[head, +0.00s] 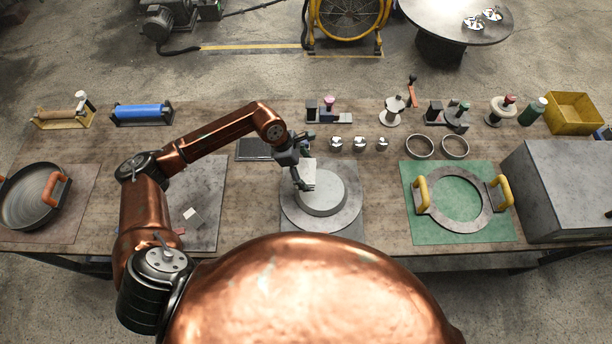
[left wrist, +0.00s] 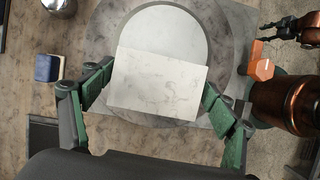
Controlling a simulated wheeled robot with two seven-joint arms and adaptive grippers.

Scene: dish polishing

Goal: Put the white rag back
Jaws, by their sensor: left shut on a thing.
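The white rag (head: 309,172) is a pale flat piece in my left gripper (head: 299,178), over the round grey disc (head: 322,196) at the table's middle. In the left wrist view the white rag (left wrist: 157,88) spans between the two green-padded fingers of my left gripper (left wrist: 158,82). The round disc (left wrist: 165,22) shows behind it. I cannot tell whether the rag touches the disc. My right gripper (left wrist: 303,28) shows at the upper right of the left wrist view, close to an orange piece (left wrist: 260,66); its jaw state is unclear.
A small white piece (head: 193,215) lies on the grey mat (head: 208,185) at left. A dark flat tray (head: 255,150) lies behind my left forearm. Several small metal cups (head: 359,143) stand behind the disc. A green mat (head: 425,232) with a ring lies right, beside a grey box (head: 562,180).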

